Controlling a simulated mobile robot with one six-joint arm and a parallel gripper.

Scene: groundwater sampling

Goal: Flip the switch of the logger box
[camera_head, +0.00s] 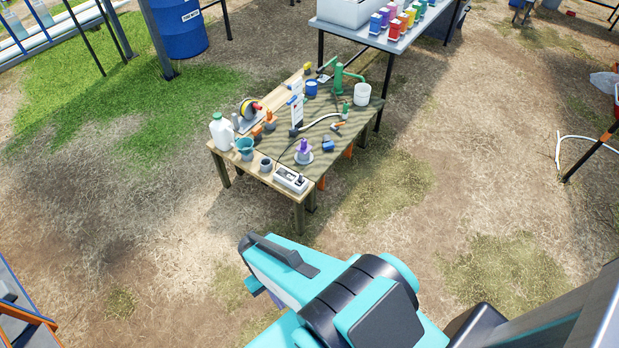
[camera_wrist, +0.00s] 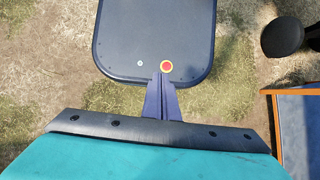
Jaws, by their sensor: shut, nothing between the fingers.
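A white box with a dark switch-like part on top, which looks like the logger box (camera_head: 291,180), sits at the near corner of the wooden table (camera_head: 228,158) in the head view. The switch's position is too small to tell. My gripper (camera_wrist: 162,80) is shut and empty in the wrist view, with its two dark blue fingers together. In the head view, my arm hides most of the gripper. It is well short of the table, on the near side of it. The box does not show in the wrist view.
Near the box stand a grey cup (camera_head: 266,165), a teal container (camera_head: 244,148), a white jug (camera_head: 221,131) and a purple-topped item (camera_head: 303,151). A green hand pump (camera_head: 340,78) stands at the back. Open dirt (camera_head: 170,230) lies before the table.

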